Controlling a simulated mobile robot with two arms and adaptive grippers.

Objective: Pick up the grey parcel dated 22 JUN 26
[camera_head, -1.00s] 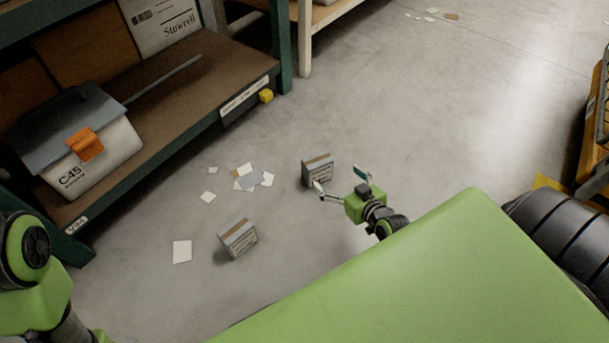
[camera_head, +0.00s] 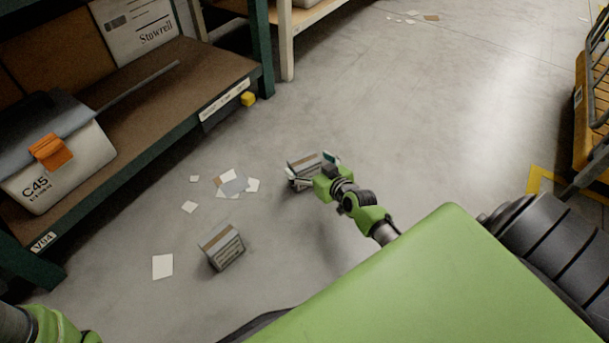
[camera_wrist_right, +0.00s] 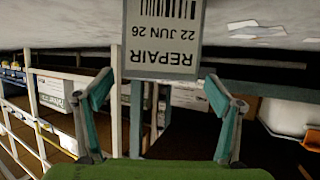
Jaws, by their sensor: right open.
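A grey parcel (camera_head: 306,163) with a brown tape strip stands on the floor at my right gripper. In the right wrist view the same grey parcel (camera_wrist_right: 163,38) shows its label upside down, reading REPAIR and 22 JUN 26. My right gripper (camera_head: 314,171) is open, with one finger towards each side of this parcel; in the wrist view its fingertips (camera_wrist_right: 160,86) frame the label's end. I cannot tell whether they touch it. A second grey parcel (camera_head: 222,246) stands tilted-looking nearer me on the left; its date is too small to read. My left gripper is out of view.
Loose papers (camera_head: 232,184) and a white sheet (camera_head: 162,266) lie on the floor left of the parcels. A rack shelf (camera_head: 150,112) with a C45 bin (camera_head: 62,165) stands at left. A yellow cart (camera_head: 592,110) stands at right.

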